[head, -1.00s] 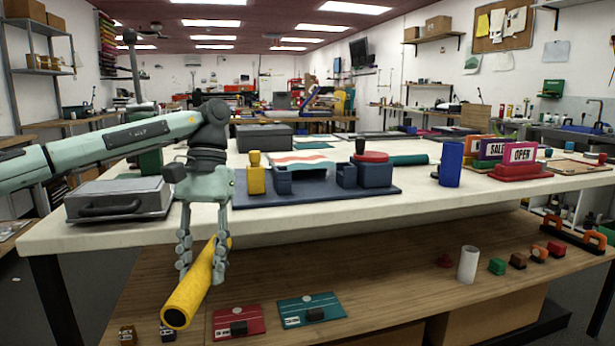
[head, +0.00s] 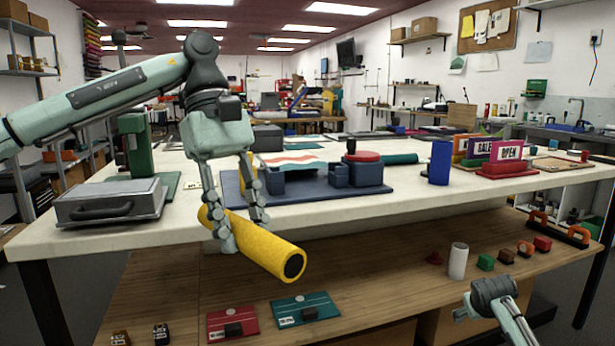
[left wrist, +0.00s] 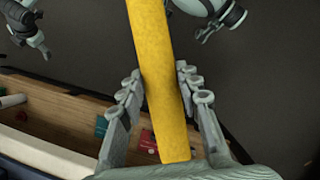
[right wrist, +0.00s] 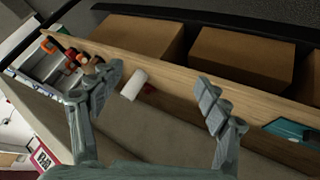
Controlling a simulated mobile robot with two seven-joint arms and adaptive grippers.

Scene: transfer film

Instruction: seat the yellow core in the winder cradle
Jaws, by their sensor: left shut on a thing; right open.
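The yellow core (head: 258,248) is a long tube, tilted, with its dark open end toward the lower right. My left gripper (head: 243,230) is shut on it, in front of the table's front edge and above the lower shelf. The core (left wrist: 160,80) also runs between the fingers in the left wrist view. The winder cradle appears to be the navy unit (head: 335,199) on the table, with blocks and a red round top; the left gripper and core partly hide its left side. My right gripper (right wrist: 160,90) is open and empty; part of that arm shows at the head view's lower right.
A white tube (head: 458,261) stands on the lower shelf (head: 390,255), with small coloured blocks right of it. Red (head: 233,323) and teal (head: 305,310) cards lie there too. On the table are a grey case (head: 110,201), a blue cylinder (head: 440,163) and signs (head: 510,151).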

